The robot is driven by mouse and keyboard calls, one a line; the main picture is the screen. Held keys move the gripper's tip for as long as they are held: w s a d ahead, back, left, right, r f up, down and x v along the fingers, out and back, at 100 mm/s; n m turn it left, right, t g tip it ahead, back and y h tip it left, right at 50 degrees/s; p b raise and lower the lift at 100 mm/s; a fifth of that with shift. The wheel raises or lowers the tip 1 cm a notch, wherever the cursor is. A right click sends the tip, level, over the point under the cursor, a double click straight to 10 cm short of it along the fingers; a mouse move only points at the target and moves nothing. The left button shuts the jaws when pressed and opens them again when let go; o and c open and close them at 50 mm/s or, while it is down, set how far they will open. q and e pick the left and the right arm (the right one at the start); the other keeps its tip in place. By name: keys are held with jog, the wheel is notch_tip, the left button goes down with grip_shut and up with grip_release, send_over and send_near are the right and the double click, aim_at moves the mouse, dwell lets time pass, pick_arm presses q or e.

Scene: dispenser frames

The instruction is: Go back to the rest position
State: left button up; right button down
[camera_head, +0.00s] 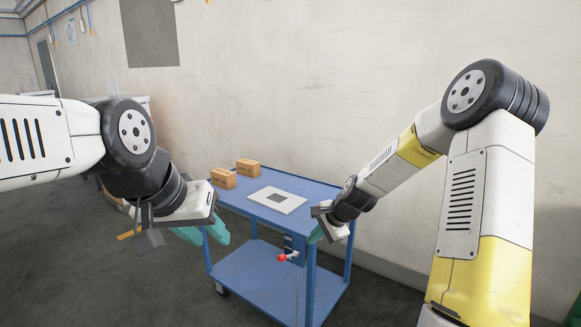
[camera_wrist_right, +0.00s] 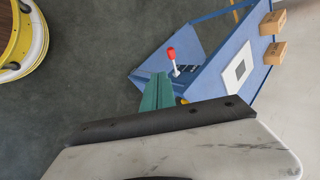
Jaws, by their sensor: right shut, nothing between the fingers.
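My left gripper (camera_head: 205,236) hangs in front of the blue cart's left side in the head view.
The blue cart (camera_head: 262,276) carries two cardboard boxes (camera_head: 223,178) (camera_head: 248,167) and a white plate with a grey square (camera_head: 278,200). A red-tipped lever (camera_head: 283,257) sticks out from its front; it also shows in the right wrist view (camera_wrist_right: 172,55). A wall stands behind.

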jog(key=s+d+r+n+h, duration=0.35)
jog(key=s+r+n, duration=0.45)
jog(key=s+r, duration=0.9)
jog(key=s+d+r+n, duration=0.1)
jog(key=s+r+n, duration=0.1)
jog(key=s, duration=0.4)
jog(key=s+d+r+n+t, duration=0.1)
jog(key=s+d+r+n, duration=0.1)
jog(key=s, duration=0.5)
jog(key=shift+d+r+y, duration=0.15)
jog(key=shift+r+y, duration=0.3)
jog(key=shift+r, duration=0.2)
